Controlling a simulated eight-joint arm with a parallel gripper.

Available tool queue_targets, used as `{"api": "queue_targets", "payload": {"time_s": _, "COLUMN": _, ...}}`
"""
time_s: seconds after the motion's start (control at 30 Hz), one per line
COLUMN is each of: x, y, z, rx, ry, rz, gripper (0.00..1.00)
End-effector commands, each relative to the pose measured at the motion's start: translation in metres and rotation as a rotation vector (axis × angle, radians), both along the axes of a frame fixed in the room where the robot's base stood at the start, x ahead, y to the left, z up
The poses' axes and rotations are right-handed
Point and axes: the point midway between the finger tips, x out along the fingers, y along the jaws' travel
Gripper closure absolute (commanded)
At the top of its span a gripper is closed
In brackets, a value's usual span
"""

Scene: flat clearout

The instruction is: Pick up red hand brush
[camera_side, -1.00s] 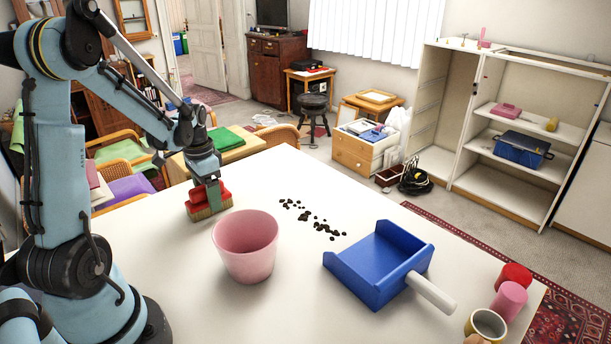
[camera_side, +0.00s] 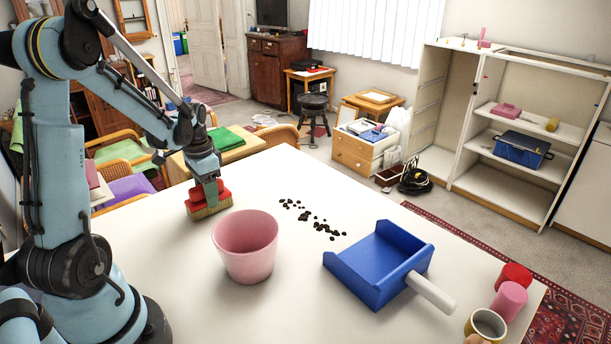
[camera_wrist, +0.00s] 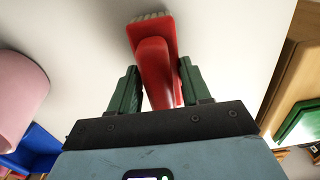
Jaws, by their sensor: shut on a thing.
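The red hand brush (camera_side: 196,200) has a red body with pale tan bristles below. It is at the far left edge area of the white table, bristles down, at or very near the tabletop. My gripper (camera_side: 211,196) points down over it and is shut on its red handle. In the wrist view the brush (camera_wrist: 153,50) runs between the two green fingers of my gripper (camera_wrist: 153,88), with its bristle end at the top. Any gap between bristles and table is too small to tell.
A pink pot (camera_side: 246,258) stands just right of the brush. Dark crumbs (camera_side: 312,219) lie mid-table. A blue dustpan (camera_side: 378,265) with a white handle lies to the right. A red cup (camera_side: 516,276), a pink cup (camera_side: 509,300) and a yellowish mug (camera_side: 486,326) stand at the right corner.

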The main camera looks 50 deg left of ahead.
Motion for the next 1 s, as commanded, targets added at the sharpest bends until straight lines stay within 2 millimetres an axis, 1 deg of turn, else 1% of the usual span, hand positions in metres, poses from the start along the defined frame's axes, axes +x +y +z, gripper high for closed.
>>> {"api": "queue_targets", "payload": {"time_s": 0.17, "x": 0.000, "y": 0.000, "z": 0.015, "rx": 0.000, "ry": 0.000, "rz": 0.000, "gripper": 0.84}}
{"api": "queue_targets", "payload": {"time_s": 0.3, "x": 0.000, "y": 0.000, "z": 0.038, "rx": 0.000, "ry": 0.001, "rz": 0.000, "gripper": 0.84}}
{"api": "queue_targets", "payload": {"time_s": 0.5, "x": 0.007, "y": -0.047, "z": 0.065, "rx": 0.000, "ry": 0.001, "rz": -0.008, "gripper": 0.84}}
{"api": "queue_targets", "payload": {"time_s": 0.7, "x": 0.013, "y": -0.086, "z": 0.089, "rx": 0.000, "ry": 0.001, "rz": -0.005, "gripper": 0.84}}
{"api": "queue_targets", "payload": {"time_s": 0.83, "x": 0.015, "y": -0.102, "z": 0.099, "rx": 0.000, "ry": 0.001, "rz": -0.004, "gripper": 0.84}}
{"api": "queue_targets", "payload": {"time_s": 1.0, "x": 0.017, "y": -0.113, "z": 0.106, "rx": 0.000, "ry": 0.001, "rz": 0.000, "gripper": 0.84}}
